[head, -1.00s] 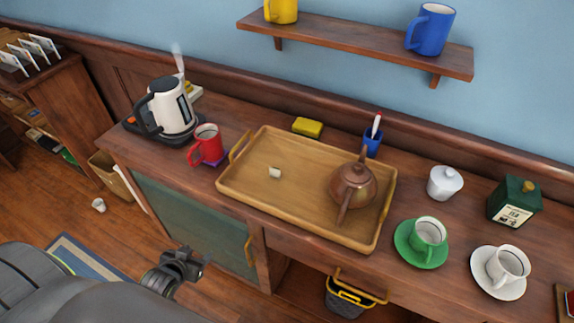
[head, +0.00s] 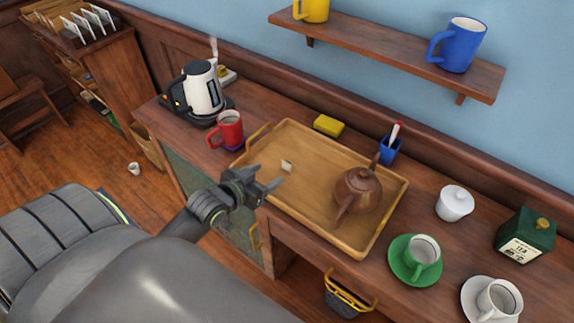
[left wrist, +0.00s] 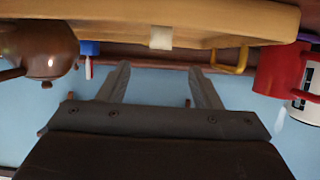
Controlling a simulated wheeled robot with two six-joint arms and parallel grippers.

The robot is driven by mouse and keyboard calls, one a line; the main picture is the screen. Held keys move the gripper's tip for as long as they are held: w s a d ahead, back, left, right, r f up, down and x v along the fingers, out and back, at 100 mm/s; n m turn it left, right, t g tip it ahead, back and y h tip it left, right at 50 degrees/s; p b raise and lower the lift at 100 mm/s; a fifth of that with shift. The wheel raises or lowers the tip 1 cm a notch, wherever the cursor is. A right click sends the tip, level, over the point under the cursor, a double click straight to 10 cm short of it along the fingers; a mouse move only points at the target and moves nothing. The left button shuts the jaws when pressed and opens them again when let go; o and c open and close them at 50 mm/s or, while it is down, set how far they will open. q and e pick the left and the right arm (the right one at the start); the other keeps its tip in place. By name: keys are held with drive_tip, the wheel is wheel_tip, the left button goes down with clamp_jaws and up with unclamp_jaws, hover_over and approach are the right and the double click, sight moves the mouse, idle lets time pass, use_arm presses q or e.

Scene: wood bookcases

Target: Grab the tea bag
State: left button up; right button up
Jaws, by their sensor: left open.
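The tea bag (head: 287,165) is a small pale square lying on the left part of the wooden tray (head: 318,241). It also shows in the left wrist view (left wrist: 161,37), beyond the fingertips and roughly centred between them. My left gripper (head: 268,177) is open and empty at the tray's front left side, its fingers pointing toward the tea bag with a gap between. Its two fingers show apart in the left wrist view (left wrist: 160,69). My right gripper is not in view.
A brown teapot (head: 358,188) stands on the tray's right part. A red mug (head: 229,131) and a kettle (head: 203,93) stand left of the tray. A yellow sponge (head: 328,125) and a blue cup (head: 389,151) are behind it. A green cup (head: 422,251) is at right.

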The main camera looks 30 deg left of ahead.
sight(285, 163)
use_arm(q)
drive_tip(key=p+x, duration=0.1)
drive_tip(key=x, duration=0.9)
drive_tip(key=shift+w+a, duration=0.1)
drive_tip(key=shift+w, duration=0.25)
drive_tip(key=c, duration=1)
